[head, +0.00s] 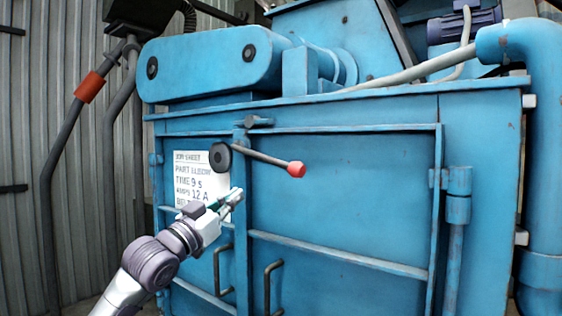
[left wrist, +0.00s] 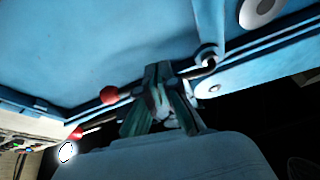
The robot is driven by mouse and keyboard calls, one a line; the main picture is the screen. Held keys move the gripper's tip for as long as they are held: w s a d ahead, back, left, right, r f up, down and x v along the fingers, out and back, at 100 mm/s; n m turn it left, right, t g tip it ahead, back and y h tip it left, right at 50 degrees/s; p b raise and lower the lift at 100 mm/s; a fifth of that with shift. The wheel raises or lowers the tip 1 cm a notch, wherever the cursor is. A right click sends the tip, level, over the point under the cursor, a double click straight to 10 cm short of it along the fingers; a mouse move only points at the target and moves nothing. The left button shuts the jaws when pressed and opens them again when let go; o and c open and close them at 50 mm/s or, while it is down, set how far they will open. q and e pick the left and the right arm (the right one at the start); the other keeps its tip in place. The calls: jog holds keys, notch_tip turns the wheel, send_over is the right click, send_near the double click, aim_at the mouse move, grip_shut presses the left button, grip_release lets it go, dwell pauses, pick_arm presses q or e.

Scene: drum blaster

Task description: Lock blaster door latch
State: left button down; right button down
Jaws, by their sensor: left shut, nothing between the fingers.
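The blue blaster door (head: 340,210) is closed over the front of the machine. Its latch lever (head: 262,157) runs from a dark round hub (head: 220,156) to the right and slightly down, ending in a red knob (head: 296,169). My left gripper (head: 235,195) is shut and empty, in front of the door below the hub and left of the knob. In the left wrist view its fingers (left wrist: 162,95) show near a red knob (left wrist: 109,95), which appears left of them. I cannot tell whether the fingers touch the lever. My right gripper is not in view.
Two dark door handles (head: 272,288) stick out below the gripper. A white sheet (head: 190,178) with writing is on the left door panel. A blue hinge post (head: 458,210) and a large pipe (head: 540,150) stand at the right. A grey corrugated wall is at the left.

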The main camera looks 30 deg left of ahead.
aim_at(270, 158)
pick_arm(q)
jog(key=s+d+r+m+h, duration=0.3)
jog(key=s+d+r, duration=0.2)
jog(key=r, duration=0.2)
jog(key=shift+s+d+r+t+h, duration=0.15)
jog(key=shift+d+r+t+h, duration=0.2)
jog(key=shift+r+t+h, duration=0.05)
jog(key=p+x, duration=0.7)
jog(key=x, duration=0.4)
jog(key=shift+a+f+p, duration=0.15)
jog(key=shift+a+f, duration=0.15)
jog(key=shift+f, duration=0.85)
jog(key=shift+a+f+p, duration=0.15)
jog(key=shift+a+f, duration=0.1)
jog(key=shift+f, duration=0.85)
jog(key=shift+d, duration=0.1)
